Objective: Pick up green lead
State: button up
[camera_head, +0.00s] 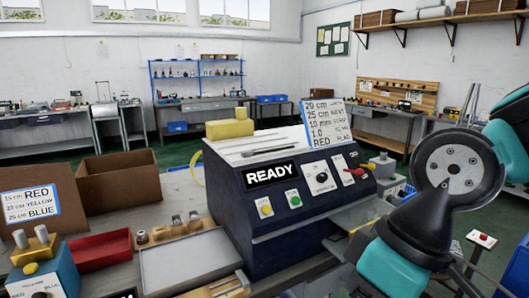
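I cannot make out a green lead anywhere in this view. My arm shows at the right in teal and grey, in front of the bench. My gripper itself cannot be seen. A dark blue machine (259,205) with a "READY" display (271,175) stands in the middle of the bench. It has a yellow button (265,208), a green button (294,199), a knob and a red lever (354,171). Part of the bench behind my arm is hidden.
Cardboard boxes (111,188), a red tray (101,251), a small blue device (45,275) and a grey flat plate (187,262) stand left of the machine. A sign (329,123) stands on it; another sign (30,203) leans at the left. Workbenches line the far walls.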

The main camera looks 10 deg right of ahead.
aim_at(249, 153)
jog(key=u, duration=0.45)
jog(key=i, duration=0.65)
jog(key=u, duration=0.35)
